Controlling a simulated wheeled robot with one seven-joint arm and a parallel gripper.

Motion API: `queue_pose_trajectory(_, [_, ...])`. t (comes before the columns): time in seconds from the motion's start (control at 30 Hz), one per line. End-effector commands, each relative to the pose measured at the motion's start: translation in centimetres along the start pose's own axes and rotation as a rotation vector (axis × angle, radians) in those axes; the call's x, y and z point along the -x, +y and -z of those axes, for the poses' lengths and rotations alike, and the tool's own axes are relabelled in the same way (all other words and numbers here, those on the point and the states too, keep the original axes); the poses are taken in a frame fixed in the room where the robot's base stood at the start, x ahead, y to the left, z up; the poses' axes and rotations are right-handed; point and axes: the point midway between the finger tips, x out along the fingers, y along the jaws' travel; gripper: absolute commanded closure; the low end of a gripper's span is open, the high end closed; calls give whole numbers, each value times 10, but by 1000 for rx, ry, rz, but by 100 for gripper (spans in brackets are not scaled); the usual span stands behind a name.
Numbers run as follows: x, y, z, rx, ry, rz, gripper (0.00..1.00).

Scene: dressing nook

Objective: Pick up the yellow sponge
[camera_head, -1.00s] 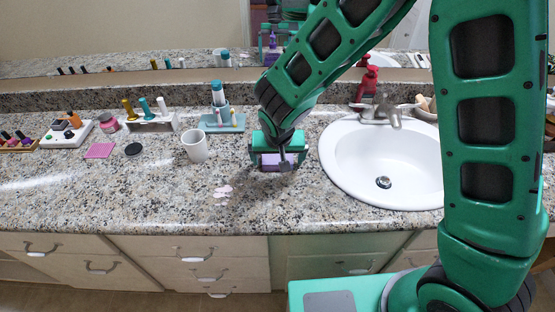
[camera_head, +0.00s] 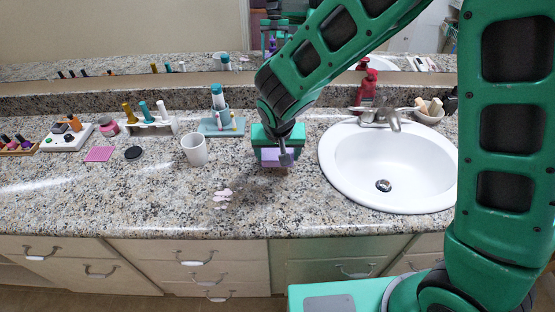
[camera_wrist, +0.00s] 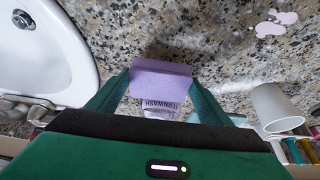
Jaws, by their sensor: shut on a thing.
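I see no clearly yellow sponge in either view. My gripper (camera_head: 277,157) is over the counter, left of the sink, and is shut on a purple block-like thing (camera_head: 270,154). In the wrist view, the purple thing (camera_wrist: 160,80) sits between both fingers of my gripper (camera_wrist: 160,88), with a paler lettered part below it. I cannot tell whether it touches the counter. A white bowl (camera_head: 428,118) right of the sink holds a few cream-coloured pieces; I cannot tell what they are.
Pale pink patches (camera_head: 222,196) lie in front. The front left counter is clear.

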Motion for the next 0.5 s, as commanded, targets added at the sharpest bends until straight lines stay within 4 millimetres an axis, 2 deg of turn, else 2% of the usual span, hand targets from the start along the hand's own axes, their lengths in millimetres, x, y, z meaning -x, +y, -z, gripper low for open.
queue_pose_trajectory(0.03, [10, 0, 5, -2, 5, 3, 51])
queue_pose_trajectory(0.3, [48, -50, -10, 5, 2, 5, 51])
queue_pose_trajectory(0.5, [74, -79, -19, 2, 2, 3, 51])
